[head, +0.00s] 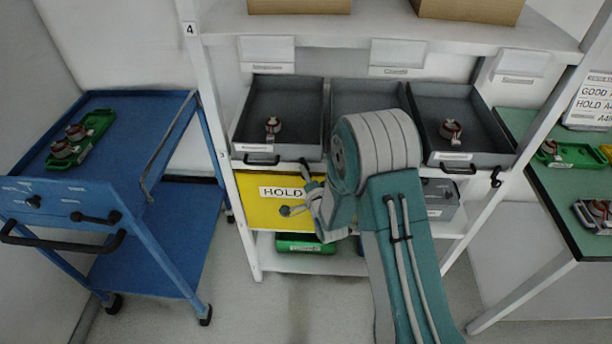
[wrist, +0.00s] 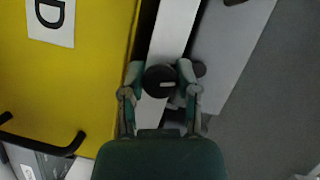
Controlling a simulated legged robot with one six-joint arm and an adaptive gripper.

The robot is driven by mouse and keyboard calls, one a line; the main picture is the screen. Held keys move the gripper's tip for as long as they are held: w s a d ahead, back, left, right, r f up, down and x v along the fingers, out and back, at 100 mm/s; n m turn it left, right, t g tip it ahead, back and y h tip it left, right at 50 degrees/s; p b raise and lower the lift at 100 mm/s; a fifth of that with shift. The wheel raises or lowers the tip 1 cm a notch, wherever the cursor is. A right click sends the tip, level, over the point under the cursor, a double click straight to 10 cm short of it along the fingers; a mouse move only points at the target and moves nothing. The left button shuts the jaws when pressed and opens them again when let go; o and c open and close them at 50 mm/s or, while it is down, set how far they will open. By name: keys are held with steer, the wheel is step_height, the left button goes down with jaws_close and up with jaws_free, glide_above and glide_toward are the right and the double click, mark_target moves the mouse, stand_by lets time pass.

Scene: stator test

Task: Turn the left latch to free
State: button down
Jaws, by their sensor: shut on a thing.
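The left latch shows in the wrist view as a round dark knob (wrist: 158,82) with a short white mark, in front of the white shelf edge. My gripper (wrist: 162,76) is shut on it, one finger at each side. In the head view the dark latch (head: 304,164) shows only in part above my gripper (head: 308,180), at the shelf edge over the yellow HOLD panel (head: 255,210). My own arm hides much of this area. The way the latch points is hard to tell.
Grey trays (head: 250,145) holding small parts stand on the shelf above. A second black latch (head: 495,178) is at the shelf's right end. A blue cart (head: 70,200) stands left and a green-topped table (head: 570,210) right. A green bin (head: 300,243) sits below.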

steer(key=n+h, duration=0.1)
steer(key=n, duration=0.1)
steer(key=n+g+h, duration=0.1)
steer(key=n, duration=0.2)
steer(key=shift+s+f+n+g+h, duration=0.1)
steer(key=shift+f+n+g+h, duration=0.1)
steer(key=shift+n+g+h, duration=0.15)
steer(key=shift+n+h, duration=0.85)
steer(key=shift+n, duration=0.3)
steer(key=shift+n+g+h, duration=0.25)
steer(key=shift+n+h, duration=0.45)
steer(key=shift+n, duration=0.4)
steer(key=shift+c, duration=1.7)
jaws_free()
steer(key=shift+a, duration=0.1)
steer(key=shift+r, duration=0.1)
